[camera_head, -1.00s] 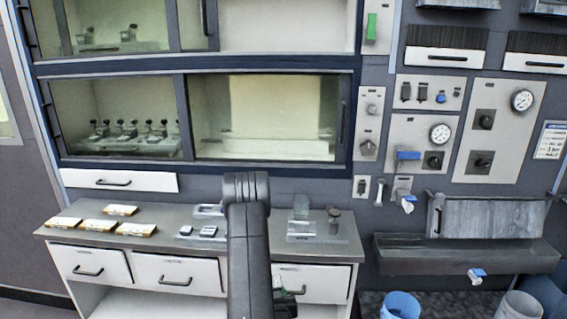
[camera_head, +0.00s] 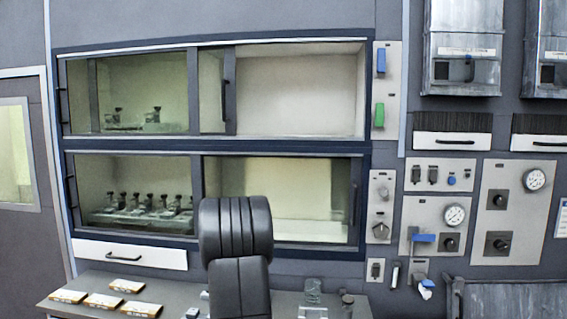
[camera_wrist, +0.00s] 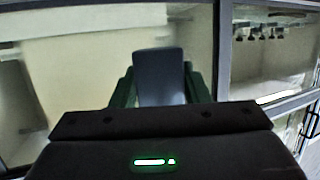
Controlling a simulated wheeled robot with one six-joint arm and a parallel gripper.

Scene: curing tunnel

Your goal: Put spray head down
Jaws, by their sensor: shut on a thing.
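My gripper (camera_wrist: 158,88) shows in the wrist view with green fingers closed on both sides of a slate-grey piece, the spray head (camera_wrist: 159,72). Only a smooth, flat, rounded face of it shows; its lower part is hidden behind my gripper's dark body. It points toward the pale, lit chamber and window frame. In the head view my own arm stands in front of the lower cabinet and hides the gripper and spray head. Several dark upright fittings (camera_head: 146,202) stand on a rack in the lower left cabinet bay.
The grey counter (camera_head: 180,290) below carries several orange-edged flat packs (camera_head: 104,300) at left and small items at right. The lower right bay (camera_head: 280,200) looks pale and empty, though its pane may be closed. A control panel (camera_head: 436,228) with gauges is at right.

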